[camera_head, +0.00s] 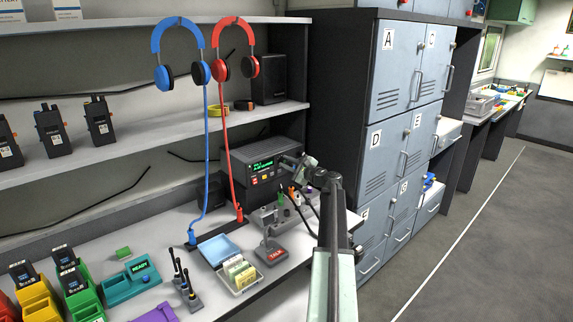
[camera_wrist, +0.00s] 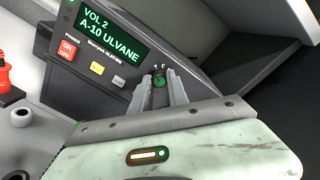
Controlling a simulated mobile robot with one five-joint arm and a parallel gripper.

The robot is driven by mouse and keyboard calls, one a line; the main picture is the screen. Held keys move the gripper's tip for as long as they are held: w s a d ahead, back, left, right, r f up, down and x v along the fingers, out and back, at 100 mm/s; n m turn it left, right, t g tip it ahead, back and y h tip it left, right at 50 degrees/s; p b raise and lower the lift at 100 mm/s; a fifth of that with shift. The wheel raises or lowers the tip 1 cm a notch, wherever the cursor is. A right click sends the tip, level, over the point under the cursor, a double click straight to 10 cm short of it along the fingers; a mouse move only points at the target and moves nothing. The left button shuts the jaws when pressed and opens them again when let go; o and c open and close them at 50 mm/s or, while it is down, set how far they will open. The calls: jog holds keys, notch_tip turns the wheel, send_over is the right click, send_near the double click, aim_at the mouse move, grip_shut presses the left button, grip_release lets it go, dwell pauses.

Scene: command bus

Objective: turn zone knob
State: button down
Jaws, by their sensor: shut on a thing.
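The dark radio unit (camera_head: 240,160) stands on the desk under the shelf. Its lit green screen (camera_wrist: 103,33) reads "VOL 2" and "A-10 ULVANE" in the wrist view. A small knob with a green face (camera_wrist: 158,81) is at the right part of its front panel. My gripper (camera_wrist: 159,84) has its two grey fingers on either side of this knob and is shut on it. The fingers hide the knob's sides. In the head view my gripper (camera_head: 287,164) is at the radio's right front, and the knob is hidden behind it.
A red power button (camera_wrist: 67,50), a yellow button (camera_wrist: 97,68) and a grey button (camera_wrist: 118,80) sit left of the knob. A grey panel with switches (camera_head: 268,215) and a TALK microphone base (camera_head: 271,253) stand in front. Grey lockers (camera_head: 388,100) rise to the right.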

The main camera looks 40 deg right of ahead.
jog(key=shift+w+r, duration=0.1)
dwell(0.3)
jog(key=c, duration=1.3)
grip_release()
jog(key=s, duration=0.7)
jog(key=shift+s+a, duration=0.25)
jog(key=shift+s, duration=0.15)
